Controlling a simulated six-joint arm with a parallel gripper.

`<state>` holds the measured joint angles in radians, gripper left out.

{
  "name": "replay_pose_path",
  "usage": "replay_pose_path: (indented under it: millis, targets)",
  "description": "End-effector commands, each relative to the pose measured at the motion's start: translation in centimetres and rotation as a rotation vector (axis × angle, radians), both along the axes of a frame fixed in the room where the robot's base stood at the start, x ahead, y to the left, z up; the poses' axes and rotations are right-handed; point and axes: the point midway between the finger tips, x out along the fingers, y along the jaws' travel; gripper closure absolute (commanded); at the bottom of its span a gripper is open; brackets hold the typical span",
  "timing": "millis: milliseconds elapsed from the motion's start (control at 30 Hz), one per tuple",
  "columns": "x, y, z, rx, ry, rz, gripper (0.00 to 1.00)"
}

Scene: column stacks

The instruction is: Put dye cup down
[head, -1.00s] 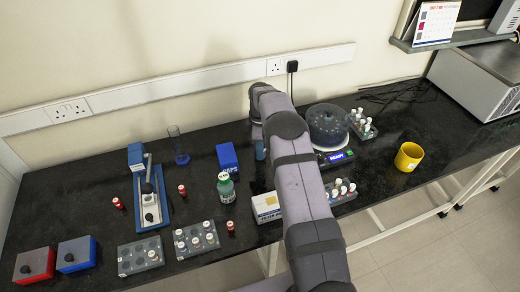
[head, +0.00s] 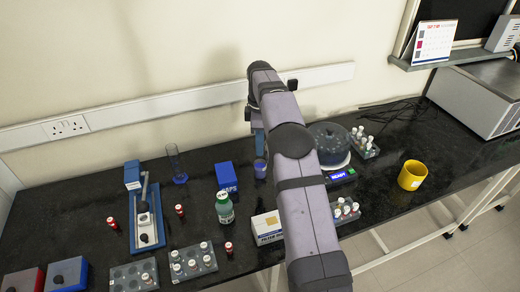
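The dye cup appears to be the small blue cup (head: 260,168) standing on the black counter, right of the blue caps box (head: 226,177). My gripper (head: 259,150) is directly above it, at the far end of my arm. My arm partly hides the gripper, and its fingers are too small to tell whether they are open or shut. I cannot tell whether the fingertips touch the cup's rim.
A round dark centrifuge (head: 329,145) stands to the right, behind my arm. A yellow mug (head: 412,175) is farther right. A glass cylinder (head: 176,163) stands left.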

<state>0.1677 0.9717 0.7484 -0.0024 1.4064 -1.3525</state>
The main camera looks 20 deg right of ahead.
Motion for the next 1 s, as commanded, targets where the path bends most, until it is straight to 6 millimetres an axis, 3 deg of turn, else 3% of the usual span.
replay_pose_path:
  millis: [267, 467, 767, 1000]
  targets:
    - [-0.2, 0.2, 0.3, 0.0, 0.0, -0.016, 0.77]
    - [-1.9, 1.4, 1.0, 0.002, 0.0, -0.121, 0.77]
    - [-9.2, 4.7, 1.9, 0.008, 0.001, -0.444, 0.77]
    - [-17.7, 7.2, 1.1, 0.011, 0.002, -0.723, 0.77]
